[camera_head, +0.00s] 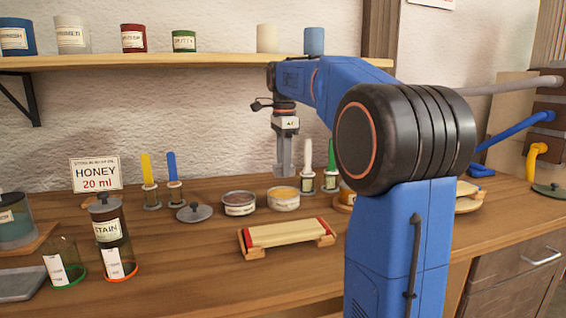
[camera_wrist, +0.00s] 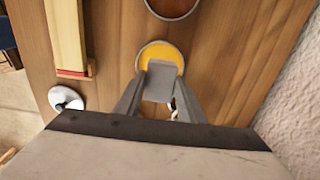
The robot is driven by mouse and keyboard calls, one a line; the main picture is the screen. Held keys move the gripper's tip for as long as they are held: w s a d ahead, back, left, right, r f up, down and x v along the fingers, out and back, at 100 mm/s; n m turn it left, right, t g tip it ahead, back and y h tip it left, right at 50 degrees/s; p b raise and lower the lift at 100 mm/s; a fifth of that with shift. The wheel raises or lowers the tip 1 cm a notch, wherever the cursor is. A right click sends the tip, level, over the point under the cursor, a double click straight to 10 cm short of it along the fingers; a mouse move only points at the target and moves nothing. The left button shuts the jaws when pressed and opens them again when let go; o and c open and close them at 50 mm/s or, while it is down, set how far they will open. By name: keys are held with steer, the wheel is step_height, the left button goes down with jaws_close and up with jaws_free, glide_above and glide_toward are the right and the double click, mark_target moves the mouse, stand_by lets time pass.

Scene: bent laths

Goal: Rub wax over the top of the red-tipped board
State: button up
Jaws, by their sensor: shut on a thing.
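The red-tipped board (camera_head: 285,234) is pale with red ends and lies across low wooden supports on the bench. It also shows at the upper left of the wrist view (camera_wrist: 66,32). An open tin of yellow wax (camera_head: 284,193) stands behind it; its yellow top (camera_wrist: 160,52) is partly covered by my gripper in the wrist view. My gripper (camera_head: 284,168) points down above the tin area. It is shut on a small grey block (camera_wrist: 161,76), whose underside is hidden. I cannot tell whether the block touches the wax.
A tin with dark red-brown contents (camera_head: 239,204) stands left of the wax, beside a grey lid (camera_head: 194,212). White (camera_head: 308,160) and green (camera_head: 331,158) upright sticks stand in holders just right. Jars and a honey sign (camera_head: 95,174) are at left.

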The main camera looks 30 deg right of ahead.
glide_above(284, 194)
steer(key=shift+f, duration=2.55)
steer(key=shift+f, duration=0.6)
stand_by(0.4)
steer(key=shift+r, duration=3.55)
steer(key=shift+f, duration=3.45)
steer(key=shift+f, duration=0.1)
steer(key=shift+r, duration=3.6)
steer(key=shift+c, duration=0.4)
